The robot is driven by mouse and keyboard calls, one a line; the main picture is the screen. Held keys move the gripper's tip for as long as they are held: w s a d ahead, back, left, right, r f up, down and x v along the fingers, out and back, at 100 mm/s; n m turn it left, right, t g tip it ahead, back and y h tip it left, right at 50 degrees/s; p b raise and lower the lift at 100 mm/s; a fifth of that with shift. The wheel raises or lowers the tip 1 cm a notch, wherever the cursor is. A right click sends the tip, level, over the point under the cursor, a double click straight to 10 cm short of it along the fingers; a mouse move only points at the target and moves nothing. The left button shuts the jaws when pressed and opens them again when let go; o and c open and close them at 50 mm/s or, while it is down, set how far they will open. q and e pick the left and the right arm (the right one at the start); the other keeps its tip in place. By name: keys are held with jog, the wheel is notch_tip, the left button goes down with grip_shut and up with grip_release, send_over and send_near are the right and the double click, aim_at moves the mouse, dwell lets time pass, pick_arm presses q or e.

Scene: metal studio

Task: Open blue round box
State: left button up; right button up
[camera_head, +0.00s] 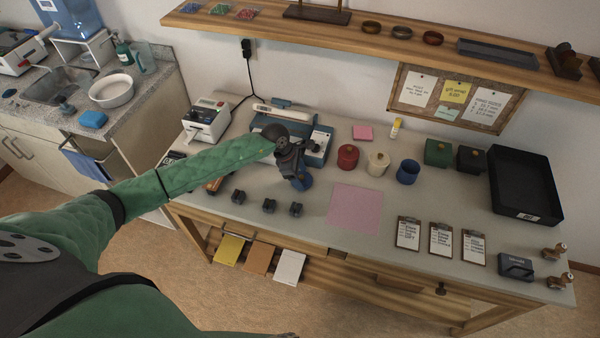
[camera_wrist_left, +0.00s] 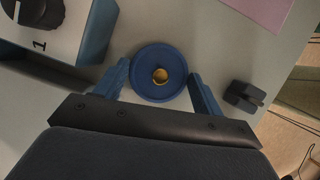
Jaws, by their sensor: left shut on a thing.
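The blue round box (camera_head: 408,173) stands on the table right of the cream box, and its top looks open. A blue round lid (camera_wrist_left: 146,87) with a gold knob (camera_wrist_left: 160,75) sits between the two fingers of my left gripper (camera_wrist_left: 160,88) in the wrist view. In the head view my left gripper (camera_head: 300,180) is at the table's left middle, shut on this lid (camera_head: 304,184), well left of the blue box. I cannot tell whether the lid touches the table. My right gripper is in neither view.
A red box (camera_head: 348,157) and a cream box (camera_head: 378,163) stand left of the blue box. A pink sheet (camera_head: 355,208) lies right of my gripper. Small dark blocks (camera_head: 269,206) lie in front of it. A blue-sided device (camera_head: 318,147) stands behind.

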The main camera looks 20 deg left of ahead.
pick_arm(q)
jog(key=shift+f, duration=0.1)
dwell(0.3)
jog(key=o, duration=0.7)
jog(key=shift+c, duration=0.2)
jog(key=o, duration=0.4)
jog(key=shift+o, duration=0.2)
